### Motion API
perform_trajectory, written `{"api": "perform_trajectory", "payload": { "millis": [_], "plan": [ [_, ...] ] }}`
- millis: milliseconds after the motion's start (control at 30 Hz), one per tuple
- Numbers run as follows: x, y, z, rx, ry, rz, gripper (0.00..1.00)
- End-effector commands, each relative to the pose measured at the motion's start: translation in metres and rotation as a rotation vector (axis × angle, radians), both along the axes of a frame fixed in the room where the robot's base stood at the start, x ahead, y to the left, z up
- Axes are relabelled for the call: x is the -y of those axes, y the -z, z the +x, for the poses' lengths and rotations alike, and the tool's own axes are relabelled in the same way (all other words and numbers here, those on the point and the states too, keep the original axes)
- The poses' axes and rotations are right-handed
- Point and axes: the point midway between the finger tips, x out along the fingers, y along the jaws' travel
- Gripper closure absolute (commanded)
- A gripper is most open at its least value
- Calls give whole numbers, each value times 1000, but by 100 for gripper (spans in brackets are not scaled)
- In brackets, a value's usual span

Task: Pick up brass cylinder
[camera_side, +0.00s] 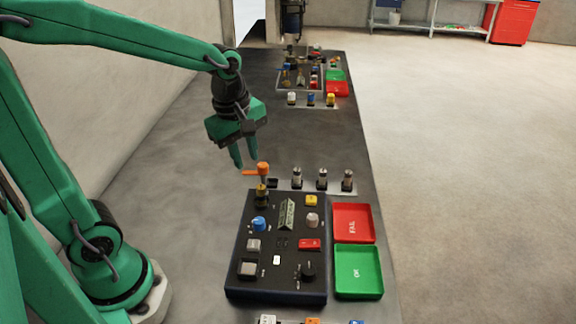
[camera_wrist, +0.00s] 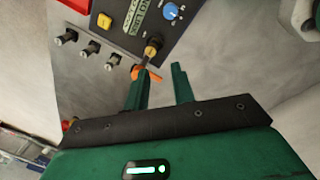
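A brass-coloured cylindrical piece (camera_side: 262,190) stands at the top left corner of the dark control box (camera_side: 240,278), below an orange handle (camera_side: 262,169). In the wrist view, the brass piece (camera_wrist: 152,49) shows at the box's edge, with the orange handle (camera_wrist: 151,73) nearer me. My gripper (camera_side: 245,164) is open and empty, pointing down just left of and above the handle. In the wrist view, my gripper (camera_wrist: 158,73) has its fingers apart. The left fingertip overlaps the orange handle; I cannot tell whether they touch.
Three silver-and-dark cylinders (camera_side: 322,178) stand in a row behind the box; they also show in the wrist view (camera_wrist: 90,49). A red FAIL tray (camera_side: 371,211) and green OK tray (camera_side: 377,254) lie right of it. The bench (camera_side: 320,135) is clear behind the row.

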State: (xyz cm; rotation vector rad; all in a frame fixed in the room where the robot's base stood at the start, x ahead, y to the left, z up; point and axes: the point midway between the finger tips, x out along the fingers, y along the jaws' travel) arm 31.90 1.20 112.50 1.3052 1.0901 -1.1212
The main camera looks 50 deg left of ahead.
Motion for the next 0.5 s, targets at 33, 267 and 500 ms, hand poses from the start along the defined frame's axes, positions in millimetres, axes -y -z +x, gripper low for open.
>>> {"api": "perform_trajectory", "payload": {
  "millis": [33,267,500],
  "plan": [
    [-1,5,5,-19,-64,-9,75],
    [-4,28,22,-88,-386,-42,75],
    [-6,44,34,-133,-612,-52,75]
  ]
}}
